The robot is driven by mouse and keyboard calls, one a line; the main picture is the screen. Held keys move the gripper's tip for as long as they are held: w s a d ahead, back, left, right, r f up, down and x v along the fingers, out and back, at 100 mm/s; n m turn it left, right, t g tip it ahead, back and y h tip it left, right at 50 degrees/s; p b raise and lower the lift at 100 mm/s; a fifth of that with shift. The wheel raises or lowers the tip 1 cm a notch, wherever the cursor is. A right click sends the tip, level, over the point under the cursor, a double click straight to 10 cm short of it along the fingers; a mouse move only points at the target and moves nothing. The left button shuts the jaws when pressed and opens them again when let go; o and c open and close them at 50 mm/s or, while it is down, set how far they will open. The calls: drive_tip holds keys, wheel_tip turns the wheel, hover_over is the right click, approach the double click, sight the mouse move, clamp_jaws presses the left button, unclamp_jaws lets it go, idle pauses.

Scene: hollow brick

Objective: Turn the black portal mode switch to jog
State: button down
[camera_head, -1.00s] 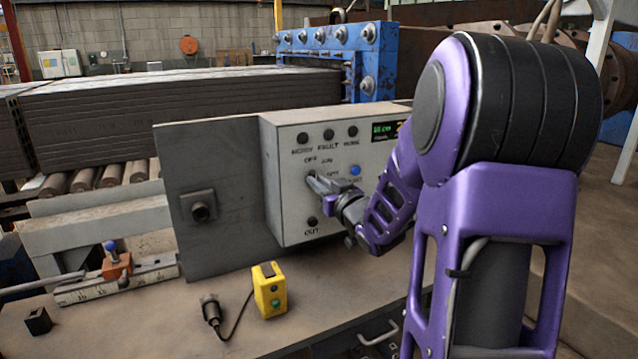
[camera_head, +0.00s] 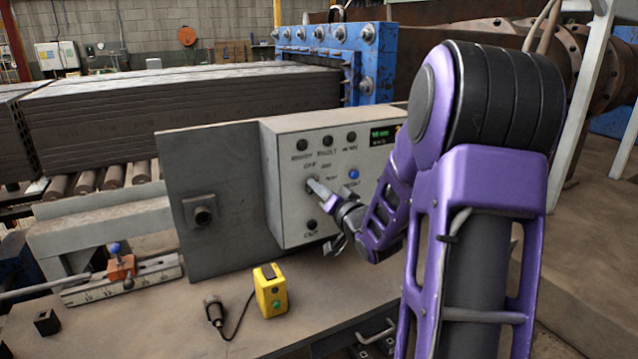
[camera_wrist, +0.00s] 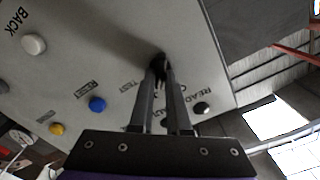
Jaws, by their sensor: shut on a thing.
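The black switch (camera_wrist: 158,64) shows in the wrist view between my fingertips, on the pale face of the control box. My gripper (camera_wrist: 160,72) is shut on it. In the head view my gripper (camera_head: 315,187) reaches in from the right, its tips at the switch on the box's front (camera_head: 290,215). Labels stand around and above the switch; they are too blurred in the head view to read surely. The fingers cover most of the knob, so I cannot tell which mark it points to.
A blue button (camera_head: 354,174) sits right of the switch, with a row of dark lamps and a green-lit display (camera_head: 382,135) above. A yellow button box (camera_head: 270,290) with a cable lies on the bench below. A grey plate (camera_head: 215,165) stands left.

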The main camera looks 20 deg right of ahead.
drive_tip(key=shift+m, duration=0.6)
drive_tip(key=shift+p, duration=0.35)
drive_tip(key=c, duration=0.9)
unclamp_jaws()
drive_tip(key=shift+s+f, duration=0.1)
